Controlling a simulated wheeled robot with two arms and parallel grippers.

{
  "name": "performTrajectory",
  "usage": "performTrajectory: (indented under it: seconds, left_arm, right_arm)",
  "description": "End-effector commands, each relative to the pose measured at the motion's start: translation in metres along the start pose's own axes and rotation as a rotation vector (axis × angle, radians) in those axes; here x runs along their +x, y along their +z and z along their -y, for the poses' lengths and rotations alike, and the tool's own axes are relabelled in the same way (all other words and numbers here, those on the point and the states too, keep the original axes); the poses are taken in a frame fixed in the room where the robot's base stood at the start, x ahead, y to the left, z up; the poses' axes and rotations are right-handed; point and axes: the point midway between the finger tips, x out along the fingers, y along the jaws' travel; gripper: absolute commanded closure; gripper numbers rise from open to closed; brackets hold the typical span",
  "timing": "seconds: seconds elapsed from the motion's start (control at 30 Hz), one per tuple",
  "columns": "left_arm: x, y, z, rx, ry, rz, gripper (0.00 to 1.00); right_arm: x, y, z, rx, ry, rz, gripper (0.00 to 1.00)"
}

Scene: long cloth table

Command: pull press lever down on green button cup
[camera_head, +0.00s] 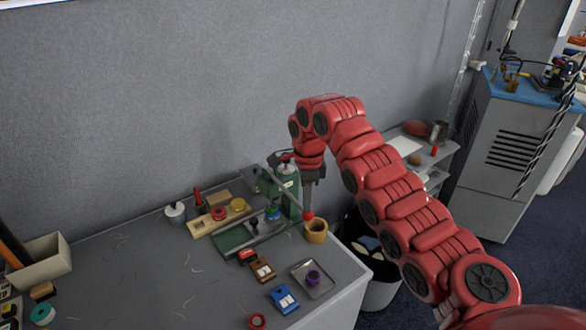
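A green press (288,200) stands on a green base near the table's back right. A small cup with a green and blue look (272,214) sits under the press head; its details are too small to tell. A lever with a red knob (308,216) points down at the press's right side. My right gripper (312,174) is at the upper right of the press, close to the lever. Its fingers are small and partly hidden, so whether they hold the lever cannot be told. My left gripper is not in view.
A wooden cup (316,232) stands right of the press, close to the table's right edge. A metal tray (313,279) holds a purple ring. A wooden block (217,217) with red and yellow rings is left of the press. The table's left middle is mostly clear.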

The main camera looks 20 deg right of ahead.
Motion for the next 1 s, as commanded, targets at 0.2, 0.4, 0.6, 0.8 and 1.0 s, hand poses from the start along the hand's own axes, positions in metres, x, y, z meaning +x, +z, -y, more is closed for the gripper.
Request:
performTrajectory:
  seconds: [0.2, 0.4, 0.6, 0.8, 1.0]
  left_arm:
    - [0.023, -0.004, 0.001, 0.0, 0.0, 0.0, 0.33]
    - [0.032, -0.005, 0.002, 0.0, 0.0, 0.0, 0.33]
    - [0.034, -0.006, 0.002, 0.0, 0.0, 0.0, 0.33]
    - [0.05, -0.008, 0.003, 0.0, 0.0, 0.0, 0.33]
    - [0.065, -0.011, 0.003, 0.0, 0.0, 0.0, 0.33]
  right_arm:
    - [-0.027, 0.002, 0.003, -0.001, -0.002, 0.0, 1.0]
    - [-0.039, 0.003, 0.004, 0.0, -0.002, 0.001, 1.0]
    - [-0.042, 0.003, 0.005, -0.001, -0.002, 0.001, 1.0]
    - [-0.061, 0.005, 0.007, -0.002, -0.002, 0.001, 1.0]
    - [-0.08, 0.006, 0.009, 0.0, -0.002, 0.0, 1.0]
